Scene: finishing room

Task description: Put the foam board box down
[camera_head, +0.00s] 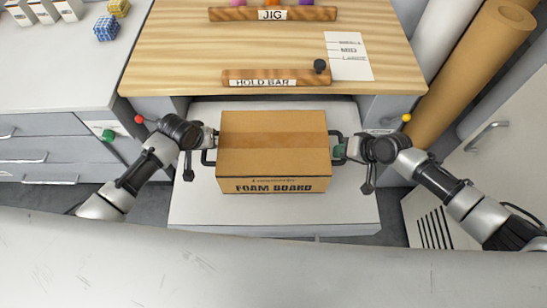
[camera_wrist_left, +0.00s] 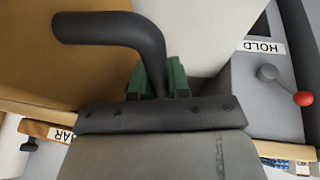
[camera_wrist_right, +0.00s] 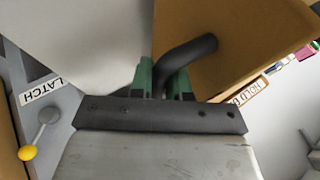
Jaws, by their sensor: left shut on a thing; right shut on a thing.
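The brown foam board box (camera_head: 272,160) is level in front of me, over a white surface (camera_head: 205,207) below the wooden bench. It has a black handle on each side. My left gripper (camera_head: 211,141) is shut on the left handle, which shows in the left wrist view (camera_wrist_left: 125,30). My right gripper (camera_head: 341,149) is shut on the right handle, seen in the right wrist view (camera_wrist_right: 190,50). The green fingers are around the bars. I cannot tell whether the box bottom touches the white surface.
The wooden bench (camera_head: 180,45) stands behind the box, with a hold bar (camera_head: 275,77) at its front edge. A red-knobbed lever (camera_head: 139,119) is at left, a yellow-knobbed lever (camera_head: 406,117) at right. White surface is bare around the box.

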